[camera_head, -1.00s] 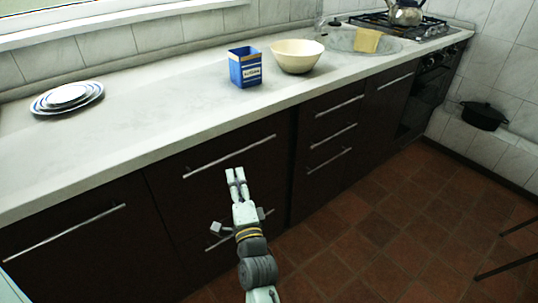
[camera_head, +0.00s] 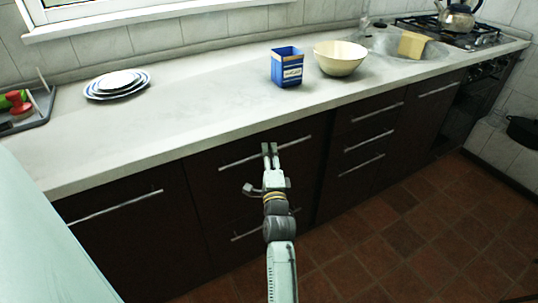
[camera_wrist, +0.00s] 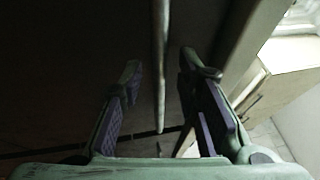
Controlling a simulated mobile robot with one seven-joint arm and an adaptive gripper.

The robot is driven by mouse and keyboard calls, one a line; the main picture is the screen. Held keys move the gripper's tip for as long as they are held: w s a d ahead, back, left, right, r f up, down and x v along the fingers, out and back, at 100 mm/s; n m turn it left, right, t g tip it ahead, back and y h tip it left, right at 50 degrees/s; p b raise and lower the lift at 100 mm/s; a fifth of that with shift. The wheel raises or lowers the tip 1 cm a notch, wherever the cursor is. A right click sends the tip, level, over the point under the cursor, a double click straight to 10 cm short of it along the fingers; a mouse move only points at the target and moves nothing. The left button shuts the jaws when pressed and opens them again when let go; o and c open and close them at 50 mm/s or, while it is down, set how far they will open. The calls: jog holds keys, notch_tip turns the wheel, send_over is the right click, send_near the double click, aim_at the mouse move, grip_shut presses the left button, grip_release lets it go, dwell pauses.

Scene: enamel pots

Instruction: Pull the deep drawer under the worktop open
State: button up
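The deep drawer (camera_head: 240,180) has a dark front under the worktop (camera_head: 190,110) and is closed. Its long metal bar handle (camera_head: 240,161) runs across the upper part of the front. My gripper (camera_head: 270,147) is at the handle, with its fingertips overlapping the bar in the head view. In the wrist view the bar (camera_wrist: 160,60) runs between the two fingers of my gripper (camera_wrist: 160,72). The fingers are open, one on each side of the bar, with gaps visible.
A lower drawer handle (camera_head: 250,232) is behind my wrist. More drawers (camera_head: 365,145) are to the right and a cupboard door (camera_head: 130,240) to the left. Plates (camera_head: 117,85), a blue box (camera_head: 287,68) and a cream bowl (camera_head: 340,60) stand on the worktop. Tiled floor (camera_head: 400,235) is clear in front.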

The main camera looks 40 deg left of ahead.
grip_shut()
dwell(0.3)
dwell(0.6)
